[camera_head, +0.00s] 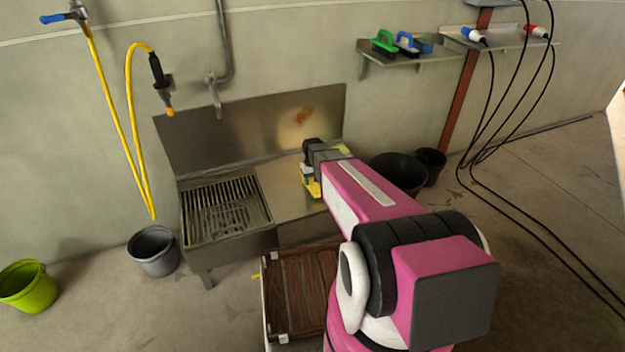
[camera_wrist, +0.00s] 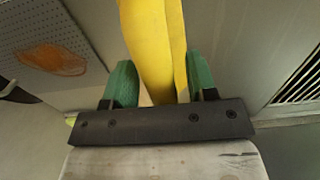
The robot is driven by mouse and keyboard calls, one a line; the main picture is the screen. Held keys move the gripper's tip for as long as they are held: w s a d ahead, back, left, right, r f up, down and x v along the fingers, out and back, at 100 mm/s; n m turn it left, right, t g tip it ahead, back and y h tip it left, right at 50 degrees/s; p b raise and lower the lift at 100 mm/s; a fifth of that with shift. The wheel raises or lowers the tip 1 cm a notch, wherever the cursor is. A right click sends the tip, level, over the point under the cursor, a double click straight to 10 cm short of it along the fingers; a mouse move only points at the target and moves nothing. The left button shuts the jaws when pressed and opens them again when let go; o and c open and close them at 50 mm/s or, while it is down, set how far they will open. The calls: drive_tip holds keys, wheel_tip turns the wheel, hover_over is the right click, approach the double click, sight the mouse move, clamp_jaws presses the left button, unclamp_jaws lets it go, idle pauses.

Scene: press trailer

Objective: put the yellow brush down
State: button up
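The yellow brush (camera_head: 313,188) is at my gripper (camera_head: 308,172), over the flat steel top right of the sink's grated basin. In the wrist view the yellow handle (camera_wrist: 150,45) runs between the two green fingertips of my gripper (camera_wrist: 160,88). The fingers close in on both sides of it, and it looks gripped. Whether the brush touches the steel top (camera_head: 280,190) cannot be told. The far end of the handle is cut off by the wrist view's upper edge.
The grated basin (camera_head: 222,215) lies left of the steel top, with a steel backsplash (camera_head: 240,125) behind. A wall shelf (camera_head: 415,60) holds green and blue brushes. Black buckets (camera_head: 398,173) stand right, a grey bucket (camera_head: 153,250) left. A brown slatted surface (camera_head: 300,290) lies in front.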

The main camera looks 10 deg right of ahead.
wheel_tip(320, 180, up, 12)
drive_tip(key=s+r+m, duration=0.1)
drive_tip(key=s+r, duration=0.1)
drive_tip(key=s, duration=0.9)
drive_tip(key=s+r+m, duration=0.1)
drive_tip(key=s+r, duration=0.1)
drive_tip(key=s, duration=0.9)
drive_tip(key=shift+s, duration=0.3)
drive_tip(key=shift+o, duration=0.4)
drive_tip(key=shift+a+r, duration=0.1)
drive_tip(key=w+f, duration=0.1)
drive_tip(key=w, duration=0.6)
drive_tip(key=w+f+n+t, duration=0.1)
drive_tip(key=w+f, duration=0.1)
drive_tip(key=w, duration=0.5)
drive_tip(key=w+f+n, duration=0.1)
drive_tip(key=w+f, duration=0.1)
drive_tip(key=w, duration=0.6)
drive_tip(key=shift+f+t, duration=0.2)
drive_tip(key=shift+t, duration=0.2)
drive_tip(key=f, duration=0.7)
drive_tip(key=w+f, duration=0.1)
drive_tip(key=f, duration=0.2)
drive_tip(key=shift+w+f, duration=0.1)
drive_tip(key=shift+f, duration=0.2)
clamp_jaws()
